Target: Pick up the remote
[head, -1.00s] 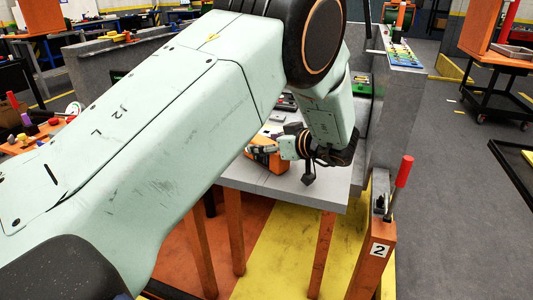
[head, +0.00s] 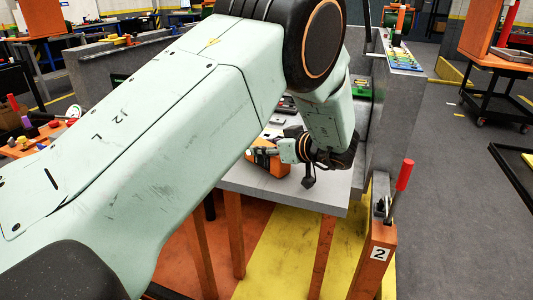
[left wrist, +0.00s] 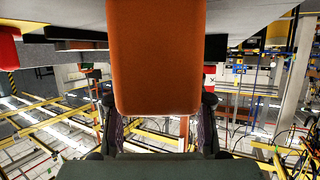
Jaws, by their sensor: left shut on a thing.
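The remote appears to be the orange body (head: 265,158) at the grey table's edge in the head view, partly hidden behind my left arm. In the left wrist view a large orange block (left wrist: 158,60) fills the upper middle, its rounded end between the two fingers. My left gripper (head: 270,151) is shut on this orange thing, and it also shows in the left wrist view (left wrist: 160,128). In the head view the fingertips are small, and I cannot tell whether the orange thing is clear of the tabletop. My right gripper is not in view.
The grey table (head: 275,187) stands on orange legs, with dark items farther back on it. A grey wall (head: 395,125) rises at its right. An orange post (head: 375,250) marked 2, with a red-handled lever, stands in front.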

